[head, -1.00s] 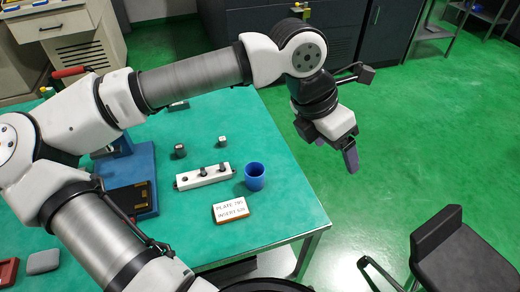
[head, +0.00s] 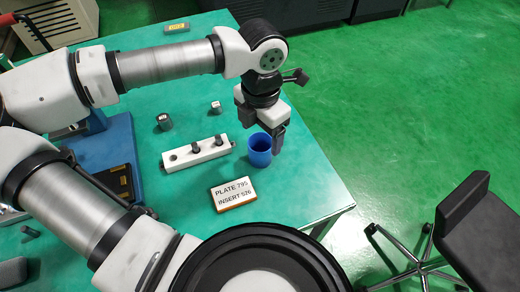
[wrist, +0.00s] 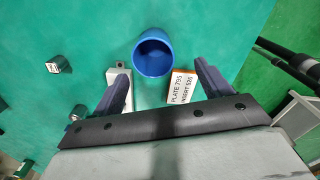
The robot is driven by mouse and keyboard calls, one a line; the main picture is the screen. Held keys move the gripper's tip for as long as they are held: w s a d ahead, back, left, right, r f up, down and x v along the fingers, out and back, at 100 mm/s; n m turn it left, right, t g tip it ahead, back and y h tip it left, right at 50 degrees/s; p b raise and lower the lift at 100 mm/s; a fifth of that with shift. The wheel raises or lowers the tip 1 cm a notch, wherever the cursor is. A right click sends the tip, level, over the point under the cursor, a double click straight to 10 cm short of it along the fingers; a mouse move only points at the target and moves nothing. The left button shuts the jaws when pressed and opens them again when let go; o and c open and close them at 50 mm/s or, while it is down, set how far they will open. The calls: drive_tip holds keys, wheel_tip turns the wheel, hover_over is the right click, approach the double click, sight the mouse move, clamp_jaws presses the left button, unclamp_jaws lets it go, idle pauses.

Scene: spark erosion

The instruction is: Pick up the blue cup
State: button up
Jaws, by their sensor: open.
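The blue cup (head: 260,150) stands upright on the green table (head: 310,180), near its right edge. In the wrist view the cup (wrist: 153,54) is seen from above, its open mouth facing the camera. My gripper (head: 279,140) is above and just beside the cup in the head view, pointing down and covering part of its right side. In the wrist view my gripper (wrist: 162,80) has its two fingers spread apart and nothing between them. The cup lies beyond the fingertips, roughly centred between them.
A white block with dark pegs (head: 197,152) is left of the cup. A sign reading "PLATE 795 INSERT 526" (head: 233,193) lies in front of it. Two small dark-and-white pieces (head: 165,122) (head: 216,108) stand behind the block. A black stool (head: 465,225) is off the table's right side.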

sight(260, 147)
drive_tip(key=shift+w+f+p, duration=0.15)
drive_tip(key=shift+f+p, duration=0.15)
drive_tip(key=shift+f, duration=0.95)
drive_tip(key=shift+w+f+p, duration=0.2)
drive_tip(key=shift+f+p, duration=0.05)
drive_tip(key=shift+f, duration=1.05)
drive_tip(key=shift+w+f+p, duration=0.15)
drive_tip(key=shift+f+p, duration=0.15)
drive_tip(key=shift+f, duration=0.95)
drive_tip(key=c, duration=1.1)
drive_tip(key=shift+o, duration=0.2)
drive_tip(key=shift+r, duration=0.1)
